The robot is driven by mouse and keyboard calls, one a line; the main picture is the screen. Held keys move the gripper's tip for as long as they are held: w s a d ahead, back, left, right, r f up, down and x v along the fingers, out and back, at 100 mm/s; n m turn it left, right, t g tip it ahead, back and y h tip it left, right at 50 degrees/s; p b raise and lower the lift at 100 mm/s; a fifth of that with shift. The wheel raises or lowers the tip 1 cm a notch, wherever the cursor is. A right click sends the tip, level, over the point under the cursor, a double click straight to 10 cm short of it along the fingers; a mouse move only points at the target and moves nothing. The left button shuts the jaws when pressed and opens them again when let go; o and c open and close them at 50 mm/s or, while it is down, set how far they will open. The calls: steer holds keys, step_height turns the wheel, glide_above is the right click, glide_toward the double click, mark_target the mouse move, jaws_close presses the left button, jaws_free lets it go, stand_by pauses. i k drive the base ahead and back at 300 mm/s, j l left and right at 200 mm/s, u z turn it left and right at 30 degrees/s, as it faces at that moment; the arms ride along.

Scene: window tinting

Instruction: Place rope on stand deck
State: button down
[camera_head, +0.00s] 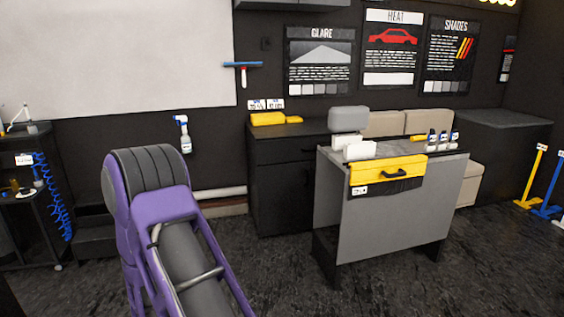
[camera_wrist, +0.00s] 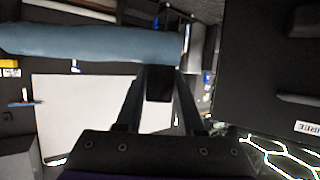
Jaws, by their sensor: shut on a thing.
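In the wrist view my gripper (camera_wrist: 163,62) reaches up from the bottom, its two dark fingers close together. A thick, smooth blue-grey length (camera_wrist: 85,42), which I take to be the rope, lies across the fingers near their ends. It runs out to the left edge, and its right end is by the fingers. The exact contact is hard to see. The head view shows my purple arm but not the gripper or this length. A grey stand (camera_head: 385,215) with a dark top is at right of centre; I cannot tell if its top is the stand deck.
A black cart (camera_head: 28,200) with a blue coiled hose (camera_head: 53,195) stands at the left. Dark floor is free around the stand.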

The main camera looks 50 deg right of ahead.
mark_target(398, 153)
steer(key=l+z, duration=0.7)
steer(key=l, duration=0.15)
steer(key=i+l+z, duration=0.1)
steer(key=l+z, duration=0.25)
steer(key=i+l+z, duration=0.15)
steer(key=l, duration=0.25)
steer(key=l+z, duration=0.15)
steer(key=l, duration=0.2)
steer(key=i+l, duration=0.2)
steer(key=l, duration=0.2)
steer(key=i+l, duration=0.15)
steer(key=l, duration=0.3)
steer(key=i+l+z, duration=0.1)
steer(key=l, duration=0.3)
steer(key=i+l, duration=0.25)
steer(key=l, duration=0.15)
steer(key=i+l, duration=0.2)
steer(key=l, duration=0.2)
